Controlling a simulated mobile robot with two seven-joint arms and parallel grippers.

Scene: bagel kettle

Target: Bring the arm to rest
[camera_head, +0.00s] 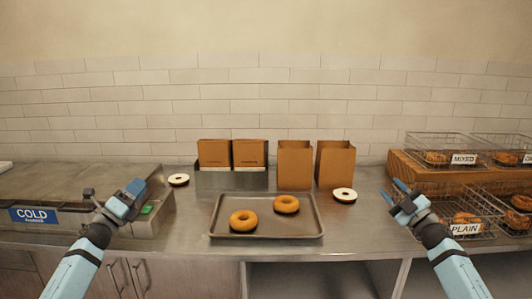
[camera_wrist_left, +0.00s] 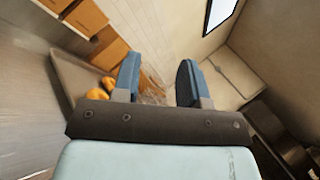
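My left gripper (camera_head: 112,191) hangs above the counter's left end, near the box marked COLD. Its two blue fingers stand apart with nothing between them, as the left wrist view (camera_wrist_left: 158,82) shows. My right gripper (camera_head: 393,190) is at the right, in front of the wire baskets. Its fingertips look apart, and I see nothing held there. Two whole bagels (camera_head: 243,221) (camera_head: 286,204) lie on the metal tray (camera_head: 265,235) between the grippers; neither gripper touches them.
Several brown paper bags (camera_head: 295,165) stand behind the tray, two in a metal holder (camera_head: 230,181). White-topped bagel halves (camera_head: 179,180) (camera_head: 344,195) lie on the counter. Wire baskets of bagels (camera_head: 467,222) fill the right. The COLD box (camera_head: 75,200) sits at the left.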

